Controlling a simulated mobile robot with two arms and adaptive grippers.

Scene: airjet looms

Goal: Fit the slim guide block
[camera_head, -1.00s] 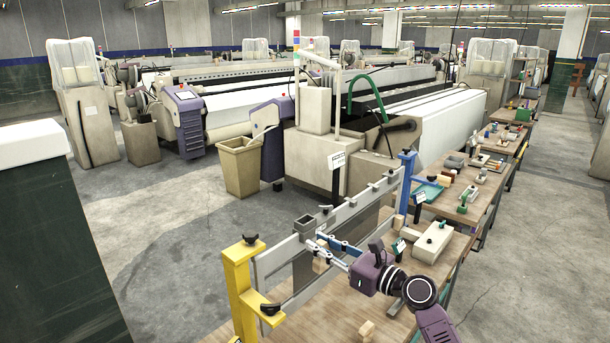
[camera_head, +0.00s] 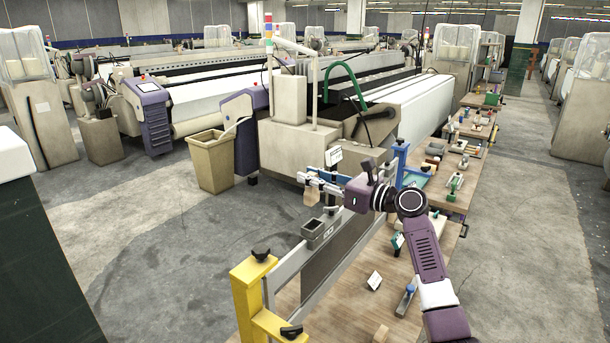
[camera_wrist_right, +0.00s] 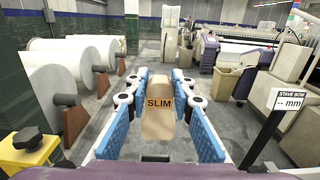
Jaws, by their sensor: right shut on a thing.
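The slim guide block (camera_head: 311,197) is a tan wooden piece. In the right wrist view the block (camera_wrist_right: 159,112) reads "SLIM" and stands between the blue finger pads. My right gripper (camera_head: 318,184) is shut on it and holds it in the air. It is above and apart from the grey open-topped holder (camera_head: 318,231) on the metal frame's top rail. The frame (camera_head: 343,250) stands between a yellow post (camera_head: 255,295) and a blue post (camera_head: 400,160). My left gripper is not in view.
A wooden bench (camera_head: 350,308) runs along the frame, with a small wooden block (camera_head: 381,332), a white card (camera_head: 374,281) and a hand tool (camera_head: 405,301) on it. A "STAVE BOW" display (camera_wrist_right: 289,100) stands near the gripper. A beige bin (camera_head: 212,163) stands on the open floor.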

